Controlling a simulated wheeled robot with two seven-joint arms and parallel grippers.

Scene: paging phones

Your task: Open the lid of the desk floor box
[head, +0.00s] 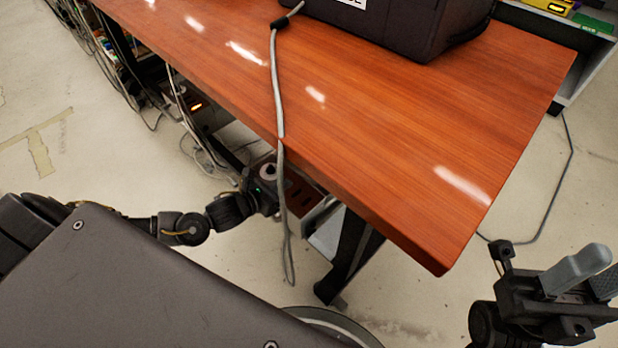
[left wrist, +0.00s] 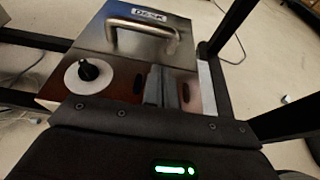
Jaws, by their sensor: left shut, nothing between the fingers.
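The desk floor box is under the table. In the left wrist view it has a shiny metal lid (left wrist: 165,55) with a bar handle (left wrist: 143,27) and a "DESK" label (left wrist: 147,15). The lid looks closed. Its reddish-brown front (left wrist: 118,92) carries a black knob (left wrist: 88,69) on a white disc and dark oval slots. My left gripper (left wrist: 166,86) is shut and empty in front of that face, below the handle; contact is unclear. In the head view the box (head: 303,193) is partly hidden by the table and a cable. My right gripper (head: 590,275) is at lower right, away from the box.
The wooden table (head: 400,130) overhangs the box. A grey cable (head: 279,90) hangs over its edge in front of my left gripper. A dark table leg (head: 352,255) stands right of the box. A black case (head: 400,25) is on the table.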

